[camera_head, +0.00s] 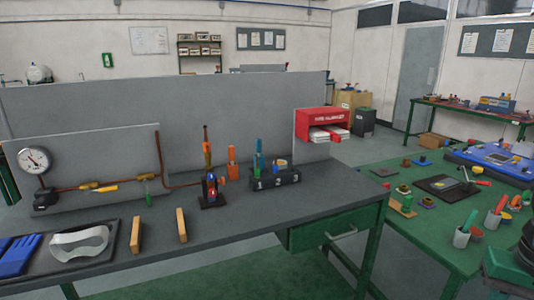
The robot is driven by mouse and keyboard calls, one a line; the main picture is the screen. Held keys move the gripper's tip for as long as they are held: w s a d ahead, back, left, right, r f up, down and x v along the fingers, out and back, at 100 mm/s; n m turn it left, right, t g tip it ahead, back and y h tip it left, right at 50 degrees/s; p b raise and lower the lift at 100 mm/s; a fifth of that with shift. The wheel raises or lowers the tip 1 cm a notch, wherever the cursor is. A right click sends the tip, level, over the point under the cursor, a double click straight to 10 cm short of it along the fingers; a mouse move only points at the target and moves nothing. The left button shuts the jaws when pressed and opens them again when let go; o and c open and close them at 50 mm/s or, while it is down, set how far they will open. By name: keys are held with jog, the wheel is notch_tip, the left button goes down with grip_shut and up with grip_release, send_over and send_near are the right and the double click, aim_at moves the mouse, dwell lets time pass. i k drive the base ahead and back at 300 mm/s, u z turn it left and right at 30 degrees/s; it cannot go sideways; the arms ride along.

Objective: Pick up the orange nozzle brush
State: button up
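Two orange items stand upright on the grey bench (240,225). One is a tall thin orange piece (207,150) with a dark top, above a small dark stand with blue and red parts (211,190). The other is a shorter orange piece (232,162) just to its right, behind the bench items. At this size I cannot tell which one is the nozzle brush, and bristles cannot be made out. My gripper is not seen in the head view.
A dark numbered block (275,181) holds green, blue and orange pieces. Left are a pressure gauge (33,160), copper pipe, two wooden bars (182,225), goggles (80,242) and blue gloves (18,255). A green table (425,228) with cups stands right. The bench's front middle is clear.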

aim_at(231, 149)
jog(key=u, duration=0.15)
jog(key=i, duration=1.15)
jog(key=u, duration=0.6)
jog(key=i, duration=0.65)
